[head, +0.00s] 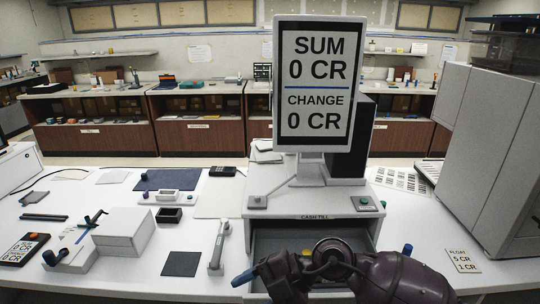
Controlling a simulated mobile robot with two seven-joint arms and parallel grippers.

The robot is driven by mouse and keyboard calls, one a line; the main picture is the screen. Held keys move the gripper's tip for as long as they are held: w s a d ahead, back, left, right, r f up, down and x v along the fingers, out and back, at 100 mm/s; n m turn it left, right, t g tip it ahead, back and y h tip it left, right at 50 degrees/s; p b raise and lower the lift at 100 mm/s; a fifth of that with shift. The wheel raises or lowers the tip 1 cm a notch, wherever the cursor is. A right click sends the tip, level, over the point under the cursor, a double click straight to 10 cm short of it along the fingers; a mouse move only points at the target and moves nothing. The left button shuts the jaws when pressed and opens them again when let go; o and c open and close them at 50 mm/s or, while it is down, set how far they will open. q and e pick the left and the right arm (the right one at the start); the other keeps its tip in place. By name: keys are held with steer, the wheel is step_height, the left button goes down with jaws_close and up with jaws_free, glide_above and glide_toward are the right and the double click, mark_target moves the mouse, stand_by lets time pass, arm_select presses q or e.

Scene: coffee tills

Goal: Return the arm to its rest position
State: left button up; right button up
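My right arm comes in from the lower right, dark purple, and lies across the front of the open cash till drawer (275,240). Its gripper (246,277) points left with a blue tip, at the drawer's front left corner. The fingers are too small and overlapped to tell whether they are open or shut, and I see nothing clearly held. The arm hides much of the drawer's inside; a small yellow bit shows behind it. My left gripper is not in view.
A till screen (318,88) reading SUM 0 CR and CHANGE 0 CR stands above the drawer. A handheld scanner (218,245) and a dark square pad (181,263) lie left of it. A large grey machine (490,150) stands right. The counter right of the drawer is mostly clear.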

step_height(320, 180, up, 10)
steer(key=w+d+m+t+y, duration=0.2)
steer(key=d+m+t+y, duration=0.1)
steer(key=m+t+y, duration=0.65)
steer(key=w+d+f+m+t+h, duration=0.2)
steer(key=d+m+t+h, duration=0.45)
steer(key=m+h, duration=0.2)
steer(key=w+d+f+m+t+h, duration=0.1)
steer(key=d+m+t+h, duration=0.55)
steer(key=d+h, duration=0.2)
steer(key=s+d+f+m+g+h, duration=0.65)
steer(key=d+f, duration=0.25)
steer(key=f, duration=0.2)
steer(key=s+d+f+g, duration=0.2)
steer(key=s+f+g, duration=0.25)
steer(key=s, duration=0.45)
steer(key=s+d+f+g, duration=0.2)
steer(key=s+f+g, duration=0.2)
steer(key=s+g, duration=0.3)
steer(key=w+f+n+t+y, duration=0.1)
steer(key=w+f+t, duration=0.5)
steer(key=f+t, duration=0.3)
steer(key=shift+w+f+n, duration=0.3)
steer(key=shift+f, duration=0.45)
